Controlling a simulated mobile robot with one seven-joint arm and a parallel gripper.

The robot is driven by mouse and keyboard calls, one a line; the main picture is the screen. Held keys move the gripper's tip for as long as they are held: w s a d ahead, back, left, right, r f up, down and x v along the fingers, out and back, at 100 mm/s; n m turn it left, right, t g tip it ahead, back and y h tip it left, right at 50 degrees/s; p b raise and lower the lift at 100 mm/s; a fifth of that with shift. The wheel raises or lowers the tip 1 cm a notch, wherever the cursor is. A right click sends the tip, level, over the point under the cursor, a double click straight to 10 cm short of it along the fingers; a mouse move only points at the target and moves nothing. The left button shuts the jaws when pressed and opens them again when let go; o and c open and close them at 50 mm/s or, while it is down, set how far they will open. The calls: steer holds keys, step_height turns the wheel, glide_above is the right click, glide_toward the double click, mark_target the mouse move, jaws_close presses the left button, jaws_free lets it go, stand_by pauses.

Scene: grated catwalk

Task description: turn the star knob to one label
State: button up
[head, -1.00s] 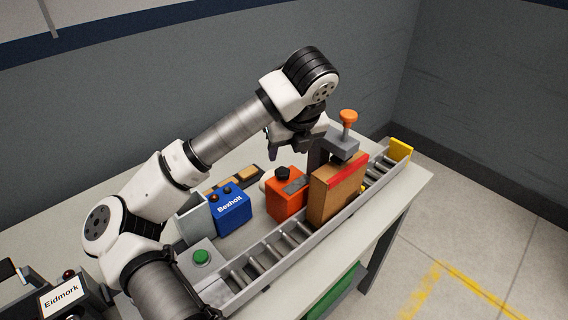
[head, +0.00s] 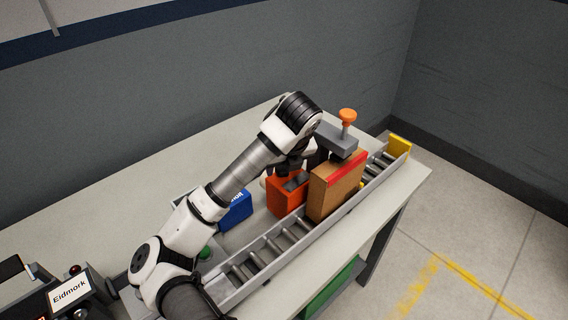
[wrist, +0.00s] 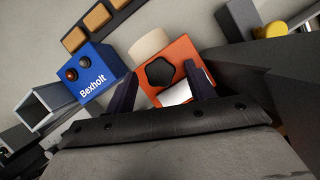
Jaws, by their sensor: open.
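The black star knob (wrist: 160,72) sits on the face of the orange box (wrist: 178,52) in the wrist view. A pale plate shows on the same face below the knob, but no label text can be read. My gripper (wrist: 160,90) is open and empty, with one dark finger on each side of the knob's lower part. I cannot tell whether either finger touches it. In the head view the orange box (head: 285,197) stands behind the conveyor, and my wrist hides the knob.
A blue Bexholt box (head: 236,210) stands left of the orange box. A cardboard box (head: 333,192) with a red stripe stands close on its right, beside an orange-topped stand (head: 348,116). The roller conveyor (head: 262,262) runs along the front.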

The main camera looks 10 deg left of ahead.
steer(key=c, duration=1)
steer(key=shift+o, duration=0.2)
steer(key=shift+f+b, duration=0.1)
steer(key=shift+b, duration=0.25)
